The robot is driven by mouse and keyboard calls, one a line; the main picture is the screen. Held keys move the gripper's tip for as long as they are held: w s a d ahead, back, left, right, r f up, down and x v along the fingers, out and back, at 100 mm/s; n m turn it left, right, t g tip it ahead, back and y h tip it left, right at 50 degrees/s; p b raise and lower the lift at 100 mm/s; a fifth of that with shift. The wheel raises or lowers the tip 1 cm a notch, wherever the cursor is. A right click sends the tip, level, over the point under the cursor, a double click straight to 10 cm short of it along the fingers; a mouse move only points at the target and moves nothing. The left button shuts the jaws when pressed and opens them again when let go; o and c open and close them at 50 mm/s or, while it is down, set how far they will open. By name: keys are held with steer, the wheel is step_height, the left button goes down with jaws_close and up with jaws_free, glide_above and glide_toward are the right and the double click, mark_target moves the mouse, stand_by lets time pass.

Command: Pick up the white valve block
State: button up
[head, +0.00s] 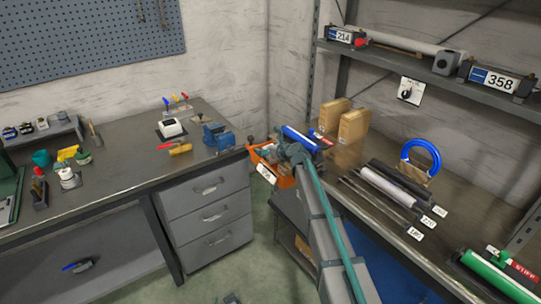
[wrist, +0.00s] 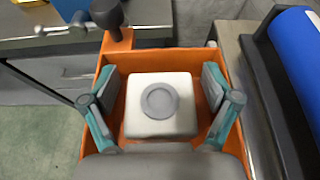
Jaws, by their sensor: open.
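In the wrist view, the white valve block (wrist: 140,118) is a rounded white cube with a grey round disc on top. It sits inside an orange bin (wrist: 222,68). My gripper (wrist: 160,92) is open, with one teal-and-grey finger on each side of the block. A gap shows between each finger and the block. In the head view, the orange bin (head: 284,182) stands between the two benches, and my gripper (head: 291,152) is over it. The block cannot be made out clearly there.
A black knob (wrist: 107,14) on an orange bracket stands at the bin's far left corner. A blue cylinder (wrist: 301,50) lies close on the right. The left bench (head: 120,170) carries a blue vise (head: 218,137). The right bench holds cardboard boxes (head: 353,126) and several dark rods.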

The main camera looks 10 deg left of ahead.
steer(key=c, duration=1.3)
steer(key=shift+r, duration=0.2)
